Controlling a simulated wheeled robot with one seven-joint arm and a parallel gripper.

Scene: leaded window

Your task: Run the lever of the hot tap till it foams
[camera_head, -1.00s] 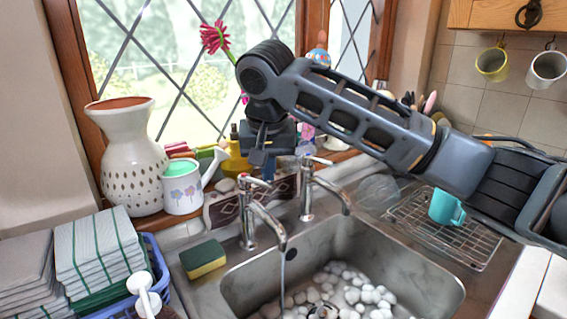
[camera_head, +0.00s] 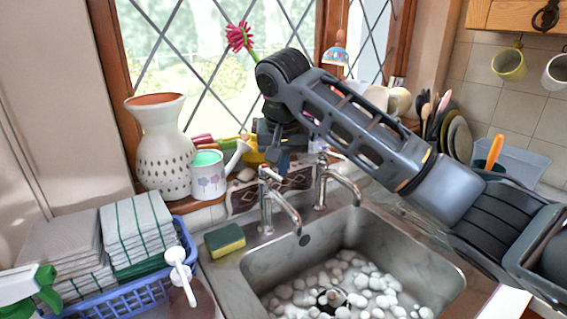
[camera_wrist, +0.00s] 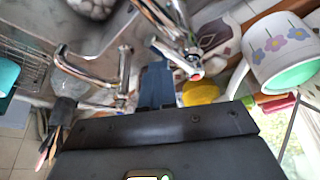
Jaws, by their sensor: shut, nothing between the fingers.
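Two chrome taps stand behind the steel sink (camera_head: 385,235). The left tap (camera_head: 266,208) has a lever (camera_head: 270,173) with a red mark, which also shows in the wrist view (camera_wrist: 196,72). The right tap (camera_head: 321,188) stands beside it. I see no water stream from the left spout. White rounded lumps (camera_head: 340,275) lie in the basin; I cannot tell whether any is foam. My gripper (camera_head: 283,164) is shut and empty, pointing down close to the left tap's lever. Its fingers (camera_wrist: 155,85) hang between the taps in the wrist view; contact is unclear.
A patterned vase (camera_head: 162,150), a flowered watering can (camera_head: 207,178) and a yellow item (camera_head: 251,153) stand on the sill. A sponge (camera_head: 224,240) lies left of the taps. A blue basket (camera_head: 130,298) holds folded cloths. My arm crosses the right side.

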